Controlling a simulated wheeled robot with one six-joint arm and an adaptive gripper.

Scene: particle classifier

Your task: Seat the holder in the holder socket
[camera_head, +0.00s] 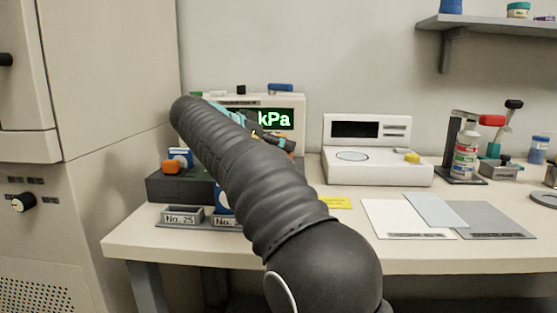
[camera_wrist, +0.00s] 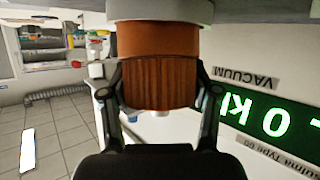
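In the wrist view, an orange-brown cylinder with a ribbed grip (camera_wrist: 157,80), which I take to be the holder, sits between the two fingers of my gripper (camera_wrist: 158,88). The fingers press on its ribbed sides. A pale grey round part (camera_wrist: 160,10) adjoins its far end; I cannot tell whether it belongs to the holder or to something behind. In the head view my arm hides most of the gripper and the holder. The holder socket cannot be made out in either view.
A vacuum unit with a green kPa display (camera_head: 275,119) stands behind my arm; its display is close at right in the wrist view (camera_wrist: 275,120). A white instrument (camera_head: 375,165), a clamp stand (camera_head: 460,160), flat mats (camera_head: 405,220) and labelled trays (camera_head: 183,217) are on the bench.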

